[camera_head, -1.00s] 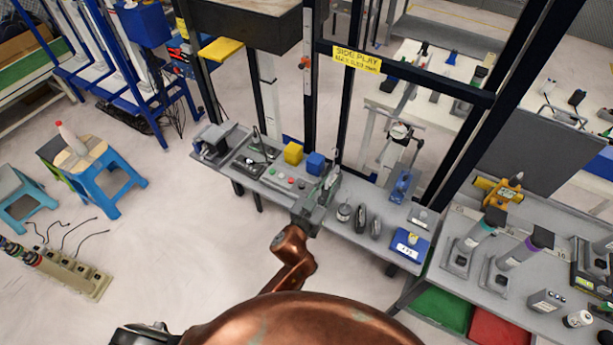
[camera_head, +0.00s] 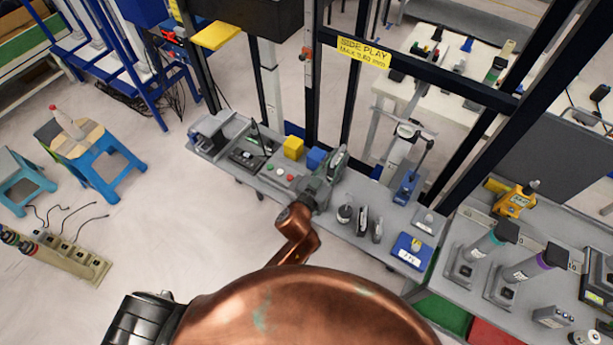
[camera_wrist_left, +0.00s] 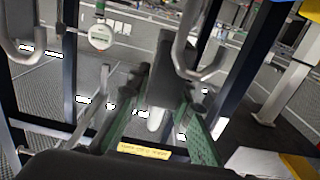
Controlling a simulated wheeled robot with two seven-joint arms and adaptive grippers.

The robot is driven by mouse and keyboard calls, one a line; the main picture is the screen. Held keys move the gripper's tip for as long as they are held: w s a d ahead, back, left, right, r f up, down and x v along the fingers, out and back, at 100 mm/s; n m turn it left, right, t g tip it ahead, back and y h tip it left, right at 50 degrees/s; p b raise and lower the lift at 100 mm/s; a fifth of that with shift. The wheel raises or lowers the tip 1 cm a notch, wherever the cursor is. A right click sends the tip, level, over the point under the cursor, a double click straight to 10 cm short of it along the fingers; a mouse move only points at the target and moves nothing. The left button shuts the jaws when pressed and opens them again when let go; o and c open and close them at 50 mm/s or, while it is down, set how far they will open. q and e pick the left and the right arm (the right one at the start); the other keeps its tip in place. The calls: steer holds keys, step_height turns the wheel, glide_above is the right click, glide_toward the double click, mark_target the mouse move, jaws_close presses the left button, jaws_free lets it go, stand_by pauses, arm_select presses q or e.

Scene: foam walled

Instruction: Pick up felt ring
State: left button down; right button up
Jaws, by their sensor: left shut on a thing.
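My left gripper (camera_head: 336,163) is above the grey bench (camera_head: 327,226), at the end of my copper arm. In the left wrist view its two green fingers (camera_wrist_left: 166,92) stand on both sides of a dark grey piece (camera_wrist_left: 167,68) and are shut on it. I take this piece for the felt ring, but I see it only as a flat dark shape and cannot make out a hole. In the head view the fingers and the piece blend together. My right gripper is not in view.
On the bench stand a yellow cube (camera_head: 293,147), a blue cube (camera_head: 316,158), a round weight (camera_head: 345,213), two dark upright pieces (camera_head: 362,220) and a blue box (camera_head: 411,250). A dark frame post (camera_head: 308,75) rises behind.

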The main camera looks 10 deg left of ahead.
arm_select(q)
steer(key=shift+s+f+b, duration=0.25)
steer(key=shift+f+b, duration=0.05)
steer(key=shift+b, duration=0.1)
steer(key=shift+f, duration=0.3)
step_height(320, 180, down, 4)
steer(key=b, duration=0.4)
steer(key=shift+w+f, duration=0.1)
steer(key=shift+f, duration=0.15)
steer(key=f+b, duration=0.1)
steer(key=f, duration=0.1)
steer(key=f+b, duration=0.1)
steer(key=f, duration=0.3)
steer(key=shift+s+a+f+b, duration=0.15)
steer(key=shift+s+f+b, duration=0.15)
steer(key=shift+b, duration=0.1)
steer(key=shift+w+f, duration=0.4)
steer(key=shift+f, duration=0.1)
steer(key=shift+s+f+b, duration=0.15)
steer(key=shift+f+b, duration=0.6)
steer(key=shift+f, duration=0.6)
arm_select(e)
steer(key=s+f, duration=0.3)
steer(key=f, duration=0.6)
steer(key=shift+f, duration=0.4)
